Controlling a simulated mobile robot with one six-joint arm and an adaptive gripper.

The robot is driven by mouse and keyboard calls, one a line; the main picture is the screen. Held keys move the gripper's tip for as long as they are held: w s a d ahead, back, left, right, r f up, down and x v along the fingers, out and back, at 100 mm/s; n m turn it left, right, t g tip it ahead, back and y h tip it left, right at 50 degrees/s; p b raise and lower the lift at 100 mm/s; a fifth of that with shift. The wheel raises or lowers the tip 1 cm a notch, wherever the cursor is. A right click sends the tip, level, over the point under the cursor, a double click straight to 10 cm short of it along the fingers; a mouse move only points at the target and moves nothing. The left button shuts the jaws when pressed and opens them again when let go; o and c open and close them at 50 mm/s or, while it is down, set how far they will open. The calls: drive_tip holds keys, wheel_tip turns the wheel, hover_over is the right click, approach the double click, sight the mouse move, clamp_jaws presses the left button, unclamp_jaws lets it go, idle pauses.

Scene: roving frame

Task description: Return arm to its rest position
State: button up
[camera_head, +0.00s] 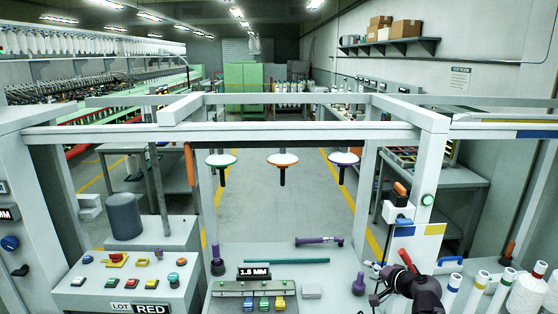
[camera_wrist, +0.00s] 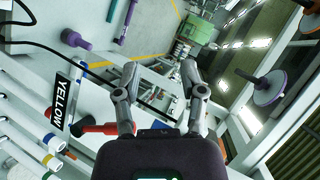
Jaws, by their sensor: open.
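My gripper (camera_wrist: 160,72) is open, with its two grey fingers spread and nothing between them in the wrist view. In the head view my gripper (camera_head: 378,284) is at the lower right, over the right side of the white bench (camera_head: 225,262). My dark arm comes in from the bottom edge there. A purple bobbin-shaped piece (camera_head: 358,284) stands on the bench just left of the gripper. It also shows at the upper left of the wrist view (camera_wrist: 76,40). A red-and-dark tool (camera_wrist: 100,128) lies beside the left finger in the wrist view.
A white frame (camera_head: 270,132) spans the bench, with several discs hanging from it, such as the orange one (camera_head: 283,160). Right of the gripper stand white tubes (camera_head: 478,288) and a yarn cone (camera_head: 528,292). A purple rod (camera_head: 320,241) and teal rod (camera_head: 287,261) lie on the bench.

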drive_tip(key=s+a+f+n+g+h+b, duration=0.2)
drive_tip(key=s+a+f+n+g+h, duration=0.4)
drive_tip(key=s+a+f+g, duration=0.5)
drive_tip(key=s+f+n, duration=0.2)
drive_tip(key=s+f, duration=0.1)
drive_tip(key=shift+n+g+b, duration=0.4)
drive_tip(key=shift+d+f, duration=0.1)
